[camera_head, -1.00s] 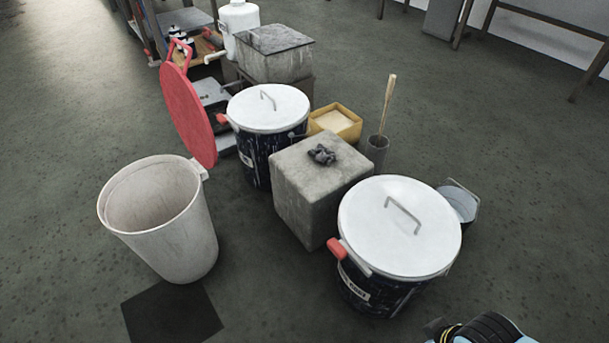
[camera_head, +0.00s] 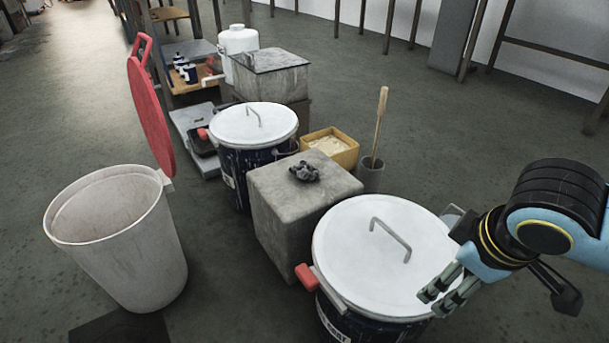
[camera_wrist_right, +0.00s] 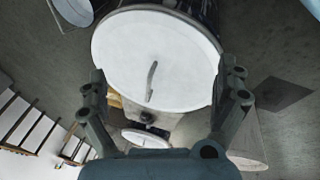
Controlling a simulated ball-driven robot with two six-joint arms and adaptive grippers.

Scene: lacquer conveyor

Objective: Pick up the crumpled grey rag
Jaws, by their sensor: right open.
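The crumpled grey rag (camera_head: 304,172) lies as a small dark heap on top of a grey block (camera_head: 272,199) in the middle of the head view. In the right wrist view the rag (camera_wrist_right: 147,117) is a small dark spot beyond the near white lid. My right gripper (camera_head: 434,302) is open and empty at the right, by the right side of the near white-lidded bin, apart from the rag. In the right wrist view its two fingers (camera_wrist_right: 166,88) stand wide apart, with the lid behind them. My left gripper is not in view.
The near bin's white lid (camera_head: 358,252) with a raised handle lies between my right gripper and the block. Behind stand another lidded bin (camera_head: 240,120), a yellow box (camera_head: 345,157) and a grey pot (camera_head: 370,178) with a stick. An open white bin (camera_head: 150,255) is at left.

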